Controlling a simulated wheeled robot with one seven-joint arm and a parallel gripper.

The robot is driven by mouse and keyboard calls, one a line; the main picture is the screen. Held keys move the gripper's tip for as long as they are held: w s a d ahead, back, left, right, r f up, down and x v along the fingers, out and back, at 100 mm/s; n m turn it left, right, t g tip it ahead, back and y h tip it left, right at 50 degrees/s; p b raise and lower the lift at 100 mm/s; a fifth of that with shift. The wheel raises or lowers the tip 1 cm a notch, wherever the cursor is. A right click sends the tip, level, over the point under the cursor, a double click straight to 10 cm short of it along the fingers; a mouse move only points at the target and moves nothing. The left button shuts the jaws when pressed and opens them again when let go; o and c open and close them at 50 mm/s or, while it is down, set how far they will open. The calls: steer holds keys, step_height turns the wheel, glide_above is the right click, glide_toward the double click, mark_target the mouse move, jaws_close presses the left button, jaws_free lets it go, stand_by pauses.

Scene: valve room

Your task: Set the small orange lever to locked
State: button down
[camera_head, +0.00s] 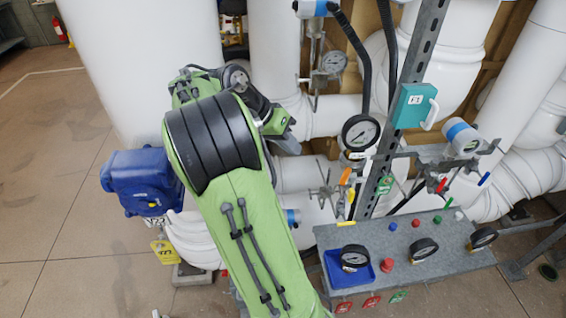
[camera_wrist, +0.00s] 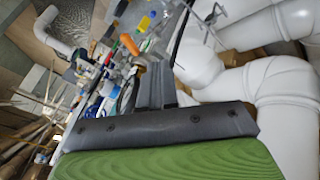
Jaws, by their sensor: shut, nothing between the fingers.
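The small orange lever (camera_head: 345,177) is on the valve piping left of the slotted metal post, below a round gauge. It points up and leans slightly. In the wrist view an orange piece (camera_wrist: 129,45), which looks like the lever, shows small beyond the fingers. My gripper (camera_head: 287,142) is left of the lever and higher in the picture, apart from it. It is shut and empty; its dark fingers also show in the wrist view (camera_wrist: 157,85). My green arm hides part of the piping behind it. Any lock marking is too small to read.
A teal box (camera_head: 412,106) sits on the slotted post (camera_head: 418,45). Red (camera_head: 441,185) and blue (camera_head: 484,179) levers are right of it. A grey panel (camera_head: 450,235) holds gauges, buttons and a blue tray (camera_head: 365,274). A blue actuator (camera_head: 140,180) stands left. Open floor lies far left.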

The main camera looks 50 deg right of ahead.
mark_target(346, 176)
steer(key=s+d+f+b, duration=0.4)
steer(key=s+d+f, duration=0.1)
steer(key=s+f, duration=0.3)
steer(key=shift+s+d, duration=0.3)
steer(key=shift+d, duration=0.1)
steer(key=shift+s, duration=0.15)
stand_by(0.5)
